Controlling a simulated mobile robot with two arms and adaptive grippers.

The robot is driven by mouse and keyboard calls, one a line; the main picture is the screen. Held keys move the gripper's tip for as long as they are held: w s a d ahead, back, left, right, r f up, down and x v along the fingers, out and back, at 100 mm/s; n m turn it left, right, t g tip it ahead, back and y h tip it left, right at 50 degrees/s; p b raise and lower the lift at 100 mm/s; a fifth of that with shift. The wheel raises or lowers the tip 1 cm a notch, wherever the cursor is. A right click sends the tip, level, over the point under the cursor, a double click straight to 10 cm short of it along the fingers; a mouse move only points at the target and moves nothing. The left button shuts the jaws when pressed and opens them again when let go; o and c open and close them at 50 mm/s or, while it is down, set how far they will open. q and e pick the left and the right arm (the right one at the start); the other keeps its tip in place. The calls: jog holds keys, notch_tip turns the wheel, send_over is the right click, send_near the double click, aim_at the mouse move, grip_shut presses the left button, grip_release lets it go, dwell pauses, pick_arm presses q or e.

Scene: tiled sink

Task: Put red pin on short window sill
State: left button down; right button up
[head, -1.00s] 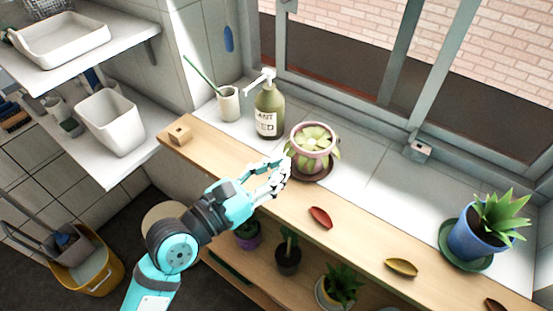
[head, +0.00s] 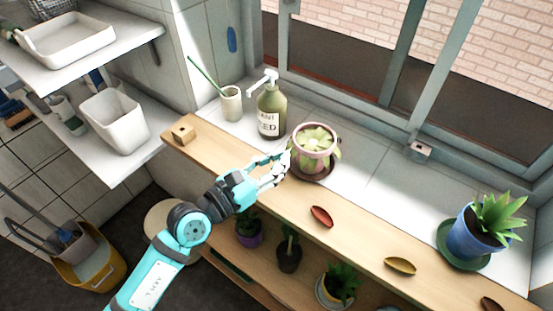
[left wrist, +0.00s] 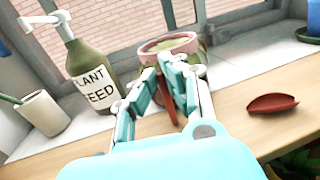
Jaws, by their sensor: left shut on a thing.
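My left gripper (head: 272,171) is just left of a pink potted plant (head: 314,160) on the window sill (head: 372,173). In the left wrist view my left gripper (left wrist: 176,82) has its fingers close together. A thin red pin (left wrist: 168,98) shows as a reddish strip between them, mostly hidden by the fingers. In the head view the pin cannot be made out. The plant's pink pot (left wrist: 172,42) is behind the fingertips. I cannot tell whether they touch it. My right gripper is not in view.
A green plant-feed bottle (head: 271,110) and a white cup (head: 230,103) stand left of the potted plant. A wooden block (head: 183,132), a red dish (head: 321,216) and a yellow dish (head: 400,266) lie on the wooden shelf. A blue pot (head: 474,238) stands at right.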

pick_arm(q)
jog(key=c, duration=1.4)
grip_release()
jog(key=shift+f, duration=0.1)
jog(key=shift+c, duration=0.2)
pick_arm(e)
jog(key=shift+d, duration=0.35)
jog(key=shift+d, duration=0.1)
pick_arm(q)
jog(key=shift+a+r, duration=0.1)
jog(key=shift+r, duration=0.1)
jog(key=b+v, duration=0.4)
jog(key=v, duration=0.8)
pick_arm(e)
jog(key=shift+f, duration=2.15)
pick_arm(q)
jog(key=shift+f, duration=0.1)
